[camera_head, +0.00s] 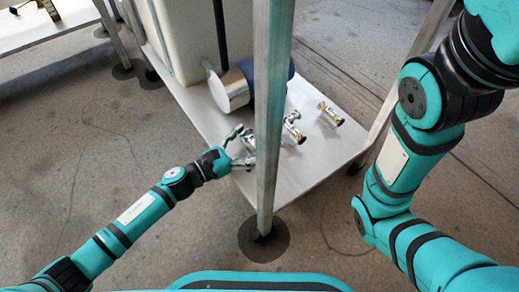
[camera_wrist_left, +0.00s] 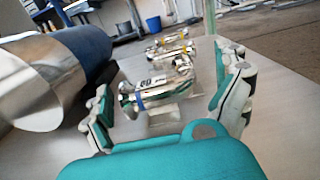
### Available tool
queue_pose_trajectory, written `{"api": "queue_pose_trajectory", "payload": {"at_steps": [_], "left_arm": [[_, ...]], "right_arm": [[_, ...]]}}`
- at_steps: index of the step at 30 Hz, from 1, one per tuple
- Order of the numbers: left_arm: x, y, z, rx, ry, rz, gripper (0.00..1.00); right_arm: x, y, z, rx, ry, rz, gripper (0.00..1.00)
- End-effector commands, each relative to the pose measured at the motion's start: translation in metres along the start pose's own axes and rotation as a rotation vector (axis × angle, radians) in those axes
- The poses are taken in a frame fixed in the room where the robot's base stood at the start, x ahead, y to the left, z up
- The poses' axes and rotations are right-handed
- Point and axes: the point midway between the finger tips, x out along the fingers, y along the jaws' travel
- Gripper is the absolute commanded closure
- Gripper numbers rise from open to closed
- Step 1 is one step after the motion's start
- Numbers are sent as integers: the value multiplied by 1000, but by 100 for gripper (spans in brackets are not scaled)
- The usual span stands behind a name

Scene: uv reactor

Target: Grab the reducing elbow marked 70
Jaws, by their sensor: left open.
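Several shiny metal pipe fittings lie in a row on a low metal shelf (camera_head: 305,178). In the left wrist view the nearest fitting (camera_wrist_left: 157,88) has a blue band, and a farther fitting (camera_wrist_left: 172,48) has a yellow band. In the head view one fitting (camera_head: 293,128) is behind the post and another (camera_head: 330,114) is farther right. I cannot read any number 70. My left gripper (camera_head: 238,147) is open at the shelf's left edge. In the left wrist view its fingers (camera_wrist_left: 168,95) stand either side of the nearest fitting, apart from it. My right gripper is out of view.
An upright metal post (camera_head: 269,110) stands close right of my left gripper. A dark blue and silver cylinder (camera_head: 232,90) lies on the shelf behind it; it is also at left in the wrist view (camera_wrist_left: 40,85). A white tank (camera_head: 170,40) stands behind. The shelf's front right is clear.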

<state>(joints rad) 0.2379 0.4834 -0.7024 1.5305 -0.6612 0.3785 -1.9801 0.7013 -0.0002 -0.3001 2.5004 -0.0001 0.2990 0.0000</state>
Motion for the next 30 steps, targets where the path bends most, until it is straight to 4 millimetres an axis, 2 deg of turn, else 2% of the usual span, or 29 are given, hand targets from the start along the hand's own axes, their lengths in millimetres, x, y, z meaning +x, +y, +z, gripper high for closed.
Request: {"api": "queue_pose_trajectory", "payload": {"at_steps": [3,9,23,30], "left_arm": [[6,0,0,0,0,1,0],[6,0,1,-1,1,1,0],[6,0,0,-1,1,1,60],[6,0,2,0,-1,1,61]], "right_arm": [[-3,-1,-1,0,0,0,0],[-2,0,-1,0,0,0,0],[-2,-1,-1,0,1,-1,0],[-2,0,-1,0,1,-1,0]]}}
